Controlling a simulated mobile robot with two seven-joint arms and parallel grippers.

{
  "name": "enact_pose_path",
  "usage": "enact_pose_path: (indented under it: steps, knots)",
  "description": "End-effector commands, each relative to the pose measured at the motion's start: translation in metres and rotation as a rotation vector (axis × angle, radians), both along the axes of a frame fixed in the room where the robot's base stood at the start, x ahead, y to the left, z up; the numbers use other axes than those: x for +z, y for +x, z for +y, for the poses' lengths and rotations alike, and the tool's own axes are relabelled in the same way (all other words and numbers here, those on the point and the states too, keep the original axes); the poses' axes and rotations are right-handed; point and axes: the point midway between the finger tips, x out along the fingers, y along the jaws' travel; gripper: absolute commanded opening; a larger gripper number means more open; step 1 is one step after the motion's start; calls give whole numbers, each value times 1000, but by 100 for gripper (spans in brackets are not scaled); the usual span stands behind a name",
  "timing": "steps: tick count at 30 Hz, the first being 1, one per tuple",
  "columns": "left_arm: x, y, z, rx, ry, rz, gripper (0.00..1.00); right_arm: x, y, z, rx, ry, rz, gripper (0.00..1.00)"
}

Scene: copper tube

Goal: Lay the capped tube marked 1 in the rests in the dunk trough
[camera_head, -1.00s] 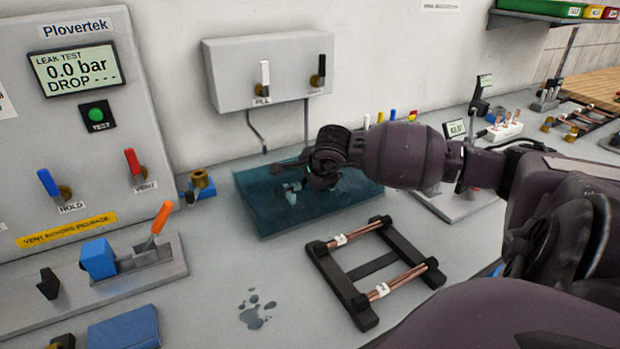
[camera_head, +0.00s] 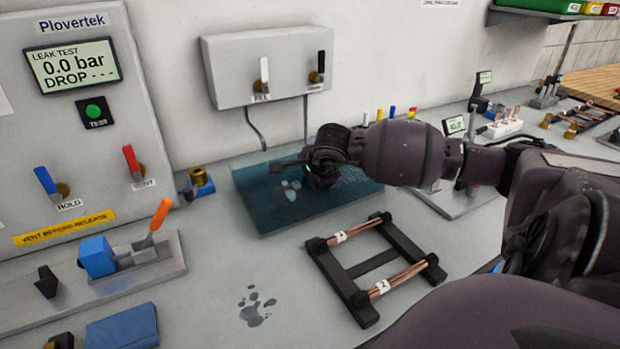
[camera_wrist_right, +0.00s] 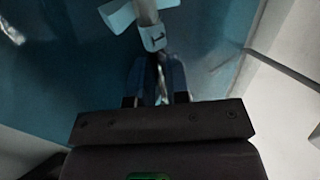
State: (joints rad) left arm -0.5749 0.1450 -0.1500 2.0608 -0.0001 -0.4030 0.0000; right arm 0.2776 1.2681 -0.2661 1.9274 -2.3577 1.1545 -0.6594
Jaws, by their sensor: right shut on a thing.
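My right gripper (camera_head: 312,172) is over the teal dunk trough (camera_head: 270,228), with its fingers largely hidden in the head view. In the right wrist view the gripper (camera_wrist_right: 157,78) is shut on the tube marked 1 (camera_wrist_right: 146,13), whose white label shows just beyond the fingertips. The tube runs away from the jaws; its caps cannot be made out. A pale rest (camera_wrist_right: 118,15) stands close beside the tube at the top of that view. Pale rests (camera_head: 290,190) also show in the trough in the head view. I cannot tell whether the tube touches them. My left gripper is not in view.
A black rack (camera_head: 355,302) in front of the trough holds copper tubes, one labelled 2 (camera_head: 408,275). A brass fitting (camera_head: 197,177) stands left of the trough. The leak-test panel (camera_head: 85,130) is at left. Wet spots mark the clear bench in front.

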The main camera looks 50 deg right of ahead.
Motion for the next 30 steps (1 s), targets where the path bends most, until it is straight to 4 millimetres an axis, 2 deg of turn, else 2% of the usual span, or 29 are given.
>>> enact_pose_path:
  steps: [1,6,17,24,30]
  knots:
    - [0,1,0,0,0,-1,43,0,0,0,0,0,0,20]
    - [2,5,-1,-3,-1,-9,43,0,0,0,0,0,0,46]
    - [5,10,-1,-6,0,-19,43,0,0,0,0,0,0,46]
    - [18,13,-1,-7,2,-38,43,33,-19,5,1,-4,-3,46]
    - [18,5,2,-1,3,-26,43,64,-39,12,2,-4,-3,46]
